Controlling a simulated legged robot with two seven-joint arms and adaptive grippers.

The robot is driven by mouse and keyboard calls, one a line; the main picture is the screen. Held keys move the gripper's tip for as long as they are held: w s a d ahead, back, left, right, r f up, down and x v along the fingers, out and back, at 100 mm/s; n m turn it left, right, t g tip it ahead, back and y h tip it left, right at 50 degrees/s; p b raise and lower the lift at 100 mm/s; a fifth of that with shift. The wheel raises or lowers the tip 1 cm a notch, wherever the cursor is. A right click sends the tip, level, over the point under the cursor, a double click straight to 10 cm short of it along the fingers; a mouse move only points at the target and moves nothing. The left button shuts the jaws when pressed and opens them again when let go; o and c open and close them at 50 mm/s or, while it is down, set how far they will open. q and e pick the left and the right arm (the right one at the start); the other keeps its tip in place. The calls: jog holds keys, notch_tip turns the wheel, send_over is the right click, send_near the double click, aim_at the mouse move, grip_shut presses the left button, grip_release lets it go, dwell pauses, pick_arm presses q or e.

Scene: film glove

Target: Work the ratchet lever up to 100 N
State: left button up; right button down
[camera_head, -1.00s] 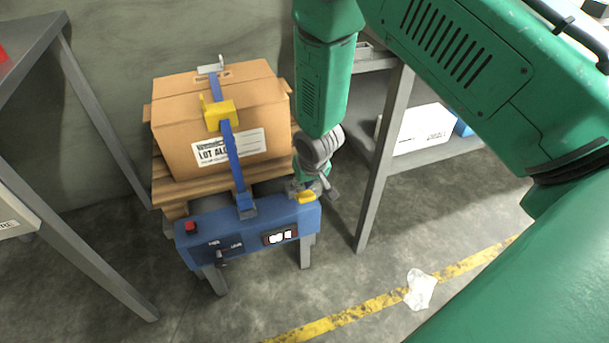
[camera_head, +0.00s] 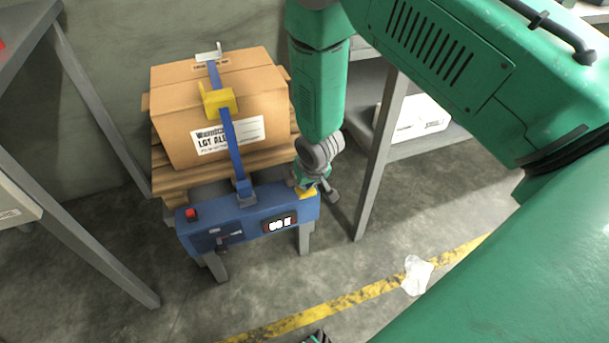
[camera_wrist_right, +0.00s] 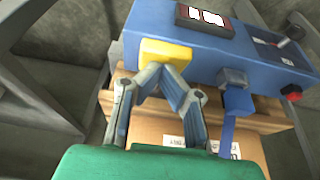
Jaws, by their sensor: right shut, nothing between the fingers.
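The blue ratchet unit (camera_head: 205,238) stands on grey legs. A yellow lever piece (camera_head: 306,194) sits at its right end and also shows in the right wrist view (camera_wrist_right: 165,52). A blue strap (camera_head: 233,150) runs from the unit up over a cardboard box (camera_head: 180,150) through a yellow bracket (camera_head: 218,101). The display (camera_head: 281,224) is lit, but its digits are too blurred to read. My right gripper (camera_head: 308,184) is shut and empty, with its fingertips (camera_wrist_right: 160,72) right at the yellow piece's edge. I cannot tell whether they touch it. My left gripper is not in view.
The box rests on a wooden pallet (camera_head: 180,182). The unit has a red button (camera_head: 192,214) and a small selector switch (camera_head: 223,242). A grey shelf post (camera_head: 371,190) stands right of my right gripper.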

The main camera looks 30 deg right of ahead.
aim_at(309, 196)
jog(key=shift+s+a+f, duration=0.1)
jog(key=shift+s+f, duration=0.3)
jog(key=shift+f, duration=0.45)
jog(key=shift+s+a+f, duration=0.1)
jog(key=shift+s+f, duration=0.25)
jog(key=shift+f, duration=0.45)
jog(key=shift+s+f, duration=0.1)
jog(key=shift+f, duration=0.05)
jog(key=shift+s+a+f, duration=0.1)
jog(key=shift+s+f, duration=0.05)
jog(key=shift+s, duration=0.05)
jog(key=r+p, duration=0.4)
jog(key=r, duration=0.1)
jog(key=shift+w+p, duration=0.3)
jog(key=shift+w, duration=0.05)
jog(key=s+a+r+p, duration=0.1)
jog(key=s+r+p, duration=0.1)
jog(key=s+r, duration=0.4)
jog(key=shift+s+a+r, duration=0.15)
jog(key=shift+s+a, duration=0.05)
jog(key=shift+s, duration=0.2)
